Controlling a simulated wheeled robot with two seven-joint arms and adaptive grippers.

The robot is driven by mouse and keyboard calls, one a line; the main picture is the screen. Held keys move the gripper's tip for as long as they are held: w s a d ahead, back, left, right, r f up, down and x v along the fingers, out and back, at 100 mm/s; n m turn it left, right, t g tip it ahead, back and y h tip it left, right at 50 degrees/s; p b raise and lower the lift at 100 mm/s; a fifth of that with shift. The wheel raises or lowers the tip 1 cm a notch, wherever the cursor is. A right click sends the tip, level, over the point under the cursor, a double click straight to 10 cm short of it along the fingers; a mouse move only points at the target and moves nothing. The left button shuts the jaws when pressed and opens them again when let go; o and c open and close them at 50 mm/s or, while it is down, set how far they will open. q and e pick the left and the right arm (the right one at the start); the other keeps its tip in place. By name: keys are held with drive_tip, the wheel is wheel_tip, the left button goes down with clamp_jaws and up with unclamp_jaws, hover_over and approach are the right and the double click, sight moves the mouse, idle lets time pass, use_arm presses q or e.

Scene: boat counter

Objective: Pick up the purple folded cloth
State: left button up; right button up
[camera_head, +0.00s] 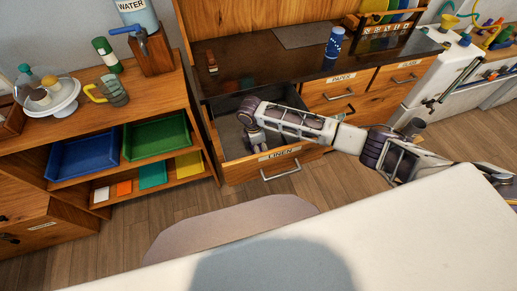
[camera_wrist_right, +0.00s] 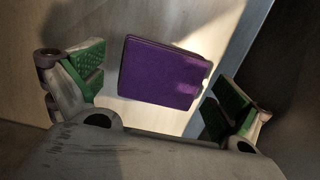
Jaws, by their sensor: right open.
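The purple folded cloth (camera_wrist_right: 162,74) lies flat as a neat rectangle on the pale floor of the open drawer marked LINEN (camera_head: 281,165). My right gripper (camera_wrist_right: 158,82) is open, with one green-padded finger on each side of the cloth and visible gaps between. In the head view my right arm comes in from the right and the right gripper (camera_head: 252,134) points down inside the drawer. The cloth cannot be made out in the head view. The height of the fingertips above it is hard to tell. My left gripper is not in view.
The drawer's walls stand close around the right gripper. Above is a dark counter (camera_head: 283,52) with a blue cylinder (camera_head: 334,43). At left a wooden shelf holds a blue tray (camera_head: 84,156) and a green tray (camera_head: 156,136). Drawers marked PAPER and GLASS are shut.

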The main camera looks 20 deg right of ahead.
drive_tip(key=c, duration=1)
drive_tip(key=shift+r, duration=0.1)
drive_tip(key=shift+r, duration=4.95)
